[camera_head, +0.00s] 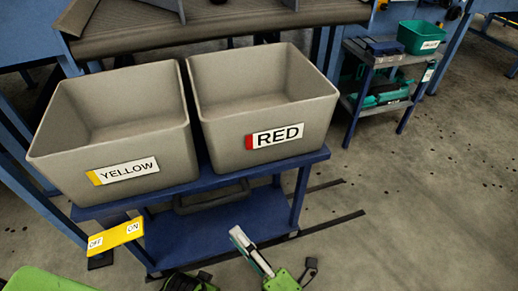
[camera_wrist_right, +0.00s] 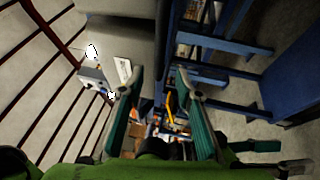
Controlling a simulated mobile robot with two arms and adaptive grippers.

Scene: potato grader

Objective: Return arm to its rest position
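My right gripper (camera_head: 252,250) is low at the bottom middle of the head view, in front of the blue cart and below the bins. One pale finger shows clearly there. In the right wrist view, the two fingers of the right gripper (camera_wrist_right: 158,75) stand apart with teal inner pads and nothing between them. Green parts of my arms show along the bottom edge of the head view. The fingers of my left gripper do not show.
A grey YELLOW bin (camera_head: 62,150) and a grey RED bin (camera_head: 225,135) stand side by side, empty, on the blue cart (camera_head: 215,228). A yellow OFF/ON plate (camera_head: 116,236) is at its left. A conveyor (camera_head: 215,22) is behind.

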